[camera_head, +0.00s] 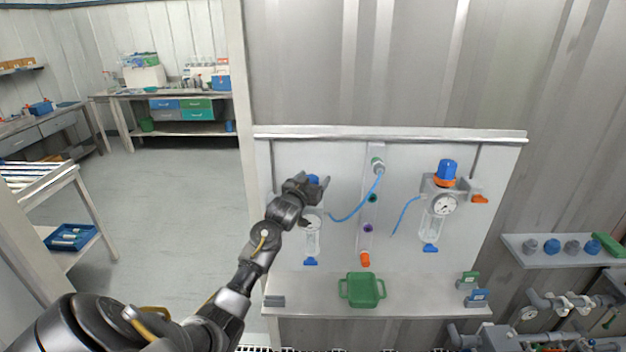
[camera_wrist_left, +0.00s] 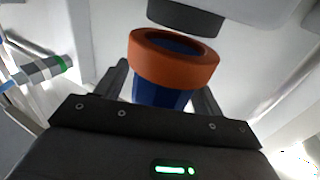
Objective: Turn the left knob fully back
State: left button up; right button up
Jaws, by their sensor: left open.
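The left knob (camera_head: 313,180) is blue and sits on top of the left filter unit, whose clear bowl (camera_head: 312,240) hangs below a gauge. My left gripper (camera_head: 314,184) is at this knob and hides much of it and the unit's upper part. In the left wrist view the knob (camera_wrist_left: 158,95) shows blue with an orange ring (camera_wrist_left: 174,60) around it. The fingers of my left gripper (camera_wrist_left: 160,88) stand apart on either side of the blue part. I cannot tell whether they touch it. My right gripper is not in view.
A right filter unit (camera_head: 440,205) with a blue knob (camera_head: 446,170) is on the same panel. Blue tubes (camera_head: 362,205) run between the fittings. A green tray (camera_head: 362,290) stands on the ledge below. A side shelf (camera_head: 560,262) holds several small parts.

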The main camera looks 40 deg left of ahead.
pick_arm(q)
jog(key=shift+c, duration=0.4)
jog(key=c, duration=0.9)
